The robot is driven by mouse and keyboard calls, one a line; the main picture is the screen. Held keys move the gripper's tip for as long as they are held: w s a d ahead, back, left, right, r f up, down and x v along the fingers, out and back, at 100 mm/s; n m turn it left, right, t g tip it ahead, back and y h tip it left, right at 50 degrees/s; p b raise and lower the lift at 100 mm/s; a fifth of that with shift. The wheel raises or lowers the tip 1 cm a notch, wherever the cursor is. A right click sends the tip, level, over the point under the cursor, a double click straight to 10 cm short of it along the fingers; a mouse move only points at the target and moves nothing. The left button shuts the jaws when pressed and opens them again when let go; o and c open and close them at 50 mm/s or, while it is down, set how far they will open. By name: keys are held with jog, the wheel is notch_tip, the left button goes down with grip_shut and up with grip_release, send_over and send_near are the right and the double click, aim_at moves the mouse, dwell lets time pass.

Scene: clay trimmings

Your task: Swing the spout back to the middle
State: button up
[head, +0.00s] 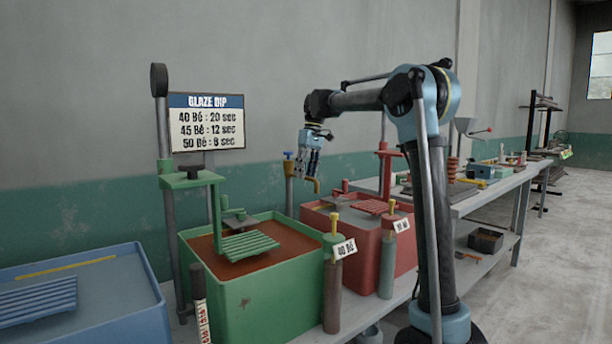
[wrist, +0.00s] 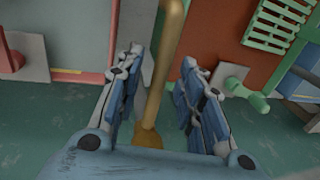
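The brass spout (wrist: 172,45) runs lengthwise between my gripper's fingers in the wrist view, with a clear gap on each side. In the head view the spout's curved end (head: 316,186) shows just below my gripper (head: 311,172). The spout belongs to a standing tap with a blue handle (head: 288,154), between the green and red tanks. My gripper is open, with its blue-padded fingers on either side of the spout, and does not appear to touch it. Part of the spout is hidden behind my fingers in the head view.
The green tank (head: 255,300) with a slatted rack stands to the left, the red tank (head: 402,255) to the right. A blue tank (head: 150,322) is at far left. Labelled cylinders (head: 332,290) stand in front. The "Glaze dip" sign (head: 207,122) rises behind the green tank.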

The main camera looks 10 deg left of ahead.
notch_tip(320, 180, up, 12)
jog(key=w+d, duration=0.1)
jog(key=shift+w+d+f, duration=0.25)
jog(key=shift+w+d, duration=0.1)
jog(key=shift+w, duration=0.05)
jog(key=shift+d, duration=0.1)
jog(key=s+d+f+m+t, duration=0.1)
jog(key=s+d+f+m, duration=0.1)
jog(key=s+d+f, duration=0.65)
jog(key=s+d+f+m+t, duration=0.1)
jog(key=s+d+f+m, duration=0.2)
jog(key=s+d+f, duration=0.6)
jog(key=s+d+f+m, duration=0.1)
jog(key=s+d+f, duration=0.3)
jog(key=s+f, duration=0.3)
jog(key=s+d+f+m+t+h, duration=0.1)
jog(key=s+d+f, duration=0.4)
jog(key=s+f, duration=0.3)
jog(key=s+d+f+m, duration=0.2)
jog(key=s+d+f, duration=0.2)
jog(key=s+f, duration=0.3)
notch_tip(320, 180, down, 3)
jog(key=shift+s+d+r+t+h, duration=0.15)
jog(key=shift+s+d+t+h, duration=0.15)
jog(key=shift+t, duration=0.1)
